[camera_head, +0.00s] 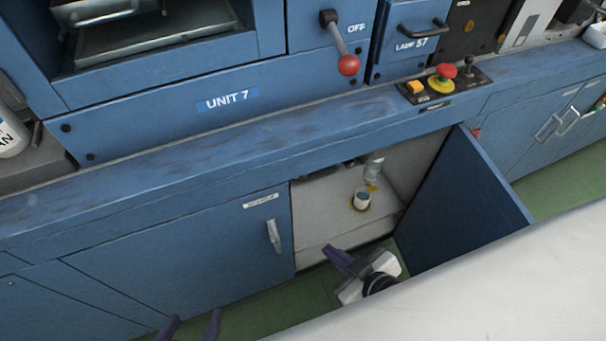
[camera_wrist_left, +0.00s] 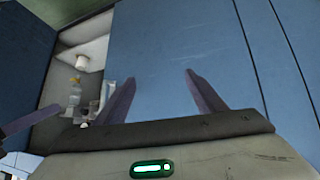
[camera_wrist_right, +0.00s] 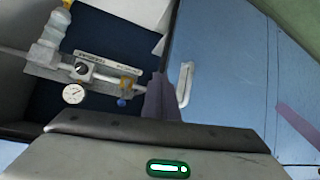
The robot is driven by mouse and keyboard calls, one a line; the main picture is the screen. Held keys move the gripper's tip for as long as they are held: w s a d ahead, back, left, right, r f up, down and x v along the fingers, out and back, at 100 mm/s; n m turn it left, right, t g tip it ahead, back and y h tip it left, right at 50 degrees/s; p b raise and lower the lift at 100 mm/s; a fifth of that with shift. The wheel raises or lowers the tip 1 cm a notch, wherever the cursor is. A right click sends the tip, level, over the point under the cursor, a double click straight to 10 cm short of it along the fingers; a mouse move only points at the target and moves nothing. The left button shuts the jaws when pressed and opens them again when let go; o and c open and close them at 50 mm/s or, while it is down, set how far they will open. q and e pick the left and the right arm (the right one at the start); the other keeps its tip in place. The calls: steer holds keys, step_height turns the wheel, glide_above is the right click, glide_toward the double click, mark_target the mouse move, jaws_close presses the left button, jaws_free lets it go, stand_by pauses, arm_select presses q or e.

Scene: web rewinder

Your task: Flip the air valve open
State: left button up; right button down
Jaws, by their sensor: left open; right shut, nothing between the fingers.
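An open cabinet bay (camera_head: 330,218) under the blue machine holds air fittings; a clear bowl (camera_head: 374,168) and a white cup-like part (camera_head: 361,200) show there. In the right wrist view an air unit has a clear bowl (camera_wrist_right: 52,30), a round gauge (camera_wrist_right: 73,94), a black knob (camera_wrist_right: 81,68), a yellow part (camera_wrist_right: 127,84) and a blue part (camera_wrist_right: 121,102). I cannot tell which is the air valve or its position. My right gripper (camera_head: 336,256) is shut and empty in front of the bay. My left gripper (camera_head: 192,326) is open and empty, before the closed left door.
The right cabinet door (camera_head: 460,205) stands open beside my right gripper. The left door (camera_head: 190,250) is closed, with a handle (camera_head: 273,236) near the bay. Above are a ledge (camera_head: 270,130), a red-ball lever (camera_head: 347,64) and a red button (camera_head: 446,71).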

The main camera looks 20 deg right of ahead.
arm_select(q)
step_height(320, 180, down, 7)
steer(key=w+d+b, duration=0.1)
steer(key=b, duration=1)
steer(key=shift+d+n+t+h+b, duration=0.15)
steer(key=shift+n+t+h+b, duration=0.15)
steer(key=shift+t+b, duration=0.1)
arm_select(e)
steer(key=w+d+r+n+t+y, duration=0.2)
steer(key=w+n+t+y, duration=0.4)
steer(key=w+n, duration=0.5)
steer(key=r+n, duration=0.1)
steer(key=n, duration=0.5)
steer(key=shift+w+n+y, duration=0.4)
arm_select(q)
steer(key=shift+w+d+f+b, duration=0.5)
steer(key=shift+f+b, duration=0.15)
steer(key=shift+b, duration=0.4)
arm_select(e)
steer(key=w+a, duration=0.1)
steer(key=w, duration=0.8)
steer(key=shift+w, duration=0.2)
arm_select(q)
steer(key=shift+s+f, duration=0.15)
arm_select(e)
steer(key=shift+t, duration=0.3)
